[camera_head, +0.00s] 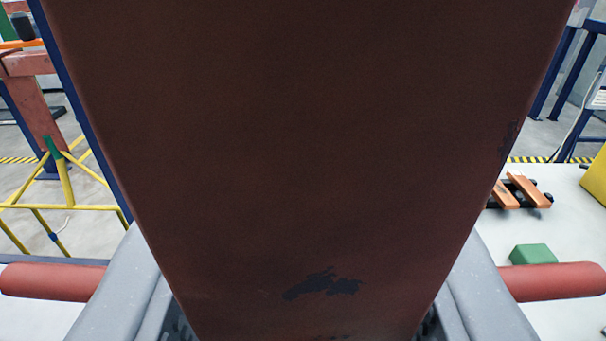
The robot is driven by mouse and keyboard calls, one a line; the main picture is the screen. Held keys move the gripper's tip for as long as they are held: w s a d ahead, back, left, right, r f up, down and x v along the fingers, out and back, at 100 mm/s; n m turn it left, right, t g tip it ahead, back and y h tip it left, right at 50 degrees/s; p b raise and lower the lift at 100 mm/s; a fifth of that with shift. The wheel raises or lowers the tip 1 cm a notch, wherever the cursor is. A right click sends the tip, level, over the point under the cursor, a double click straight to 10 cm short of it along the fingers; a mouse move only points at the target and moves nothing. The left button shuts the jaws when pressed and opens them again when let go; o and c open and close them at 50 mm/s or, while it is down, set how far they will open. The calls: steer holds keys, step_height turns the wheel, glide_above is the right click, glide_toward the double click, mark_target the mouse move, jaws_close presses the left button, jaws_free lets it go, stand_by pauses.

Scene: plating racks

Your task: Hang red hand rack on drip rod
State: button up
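A wide dark red panel with chipped dark patches fills the middle of the view; I take it as the body of the red hand rack (310,150). It narrows toward the bottom. My gripper (307,255) has its grey fingers on both sides of the panel's lower part, and they appear shut on it. Red round bars stick out level beyond the fingers on the left and right; they look like part of the rack, but the join is hidden. I cannot pick out the drip rod; the panel hides most of the scene ahead.
A yellow tubular frame (62,207) and a red-brown beam (30,68) stand at left. At right, a pale surface (555,232) carries a green block (533,255) and orange slats (520,190). A yellow object (596,180) is at the right edge. Blue posts (575,80) stand behind.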

jaws_close()
steer(key=shift+c, duration=1.9)
jaws_free()
steer(key=c, duration=0.4)
steer(key=shift+r, duration=0.15)
steer(key=shift+r+p, duration=0.55)
steer(key=shift+r, duration=0.7)
